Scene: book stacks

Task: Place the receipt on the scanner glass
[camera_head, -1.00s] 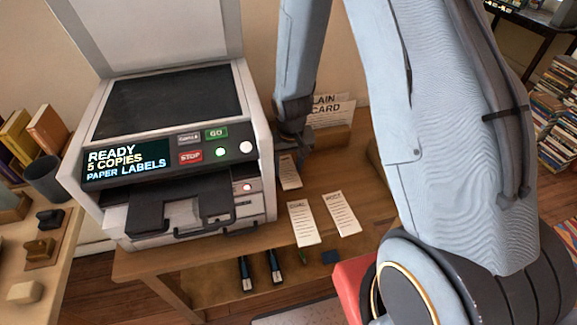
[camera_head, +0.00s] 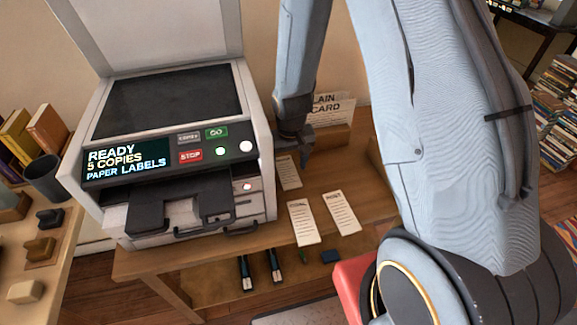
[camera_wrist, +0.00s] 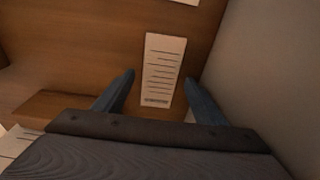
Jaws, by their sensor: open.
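Three printed white paper slips lie on the wooden table right of the copier; which is the receipt I cannot tell for sure. A back slip (camera_head: 289,172) lies close to the copier, with a left front slip (camera_head: 304,222) and a right front slip (camera_head: 341,213) nearer the table edge. The scanner glass (camera_head: 172,100) is dark and bare under the raised lid. My gripper (camera_head: 301,150) is open and empty near the back slip. In the wrist view, one slip (camera_wrist: 164,62) shows between and beyond my open fingers (camera_wrist: 159,78), apparently the back one.
The copier's panel (camera_head: 180,155) reads "READY, 5 COPIES, PAPER LABELS". A card holder (camera_head: 325,138) with lettered cards stands behind my gripper. The copier's side wall (camera_wrist: 270,80) rises close beside my fingers. A side table (camera_head: 55,250) with small objects is at left.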

